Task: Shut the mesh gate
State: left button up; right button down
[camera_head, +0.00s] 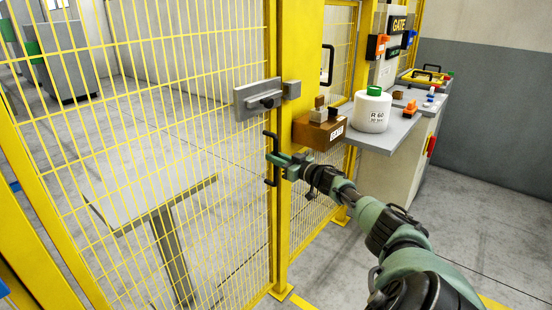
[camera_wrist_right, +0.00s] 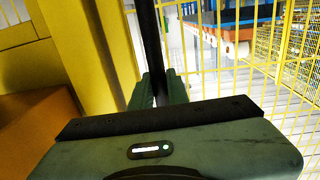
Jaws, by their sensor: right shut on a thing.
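The yellow mesh gate (camera_head: 150,120) fills the left of the head view, its edge beside a yellow post (camera_head: 297,60). A grey latch (camera_head: 258,98) sits on the gate edge, with a smaller grey block (camera_head: 291,89) on the post side. A black vertical handle (camera_head: 267,144) is on the gate edge below the latch. My right gripper (camera_head: 274,160) is shut on the handle. In the right wrist view, the green fingers (camera_wrist_right: 158,92) close around the black handle bar (camera_wrist_right: 150,35). Whether the latch is engaged I cannot tell. My left gripper is not in view.
Right of the post, a shelf (camera_head: 385,138) holds a white jar (camera_head: 373,110) with a green lid and an orange item. A brown box (camera_head: 318,132) stands close to my right gripper. A grey table (camera_head: 160,205) stands behind the mesh. Floor at the right is clear.

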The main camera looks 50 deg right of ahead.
jog(key=shift+w+r, duration=0.15)
jog(key=shift+r, duration=0.15)
jog(key=c, duration=1.4)
grip_release()
jog(key=shift+w, duration=0.2)
jog(key=shift+o, duration=0.2)
jog(key=shift+s+f+p, duration=0.3)
jog(key=shift+s+f, duration=0.15)
jog(key=shift+s, duration=0.25)
jog(key=shift+s+a+p, duration=0.2)
jog(key=shift+s+p, duration=0.3)
jog(key=shift+s, duration=2.35)
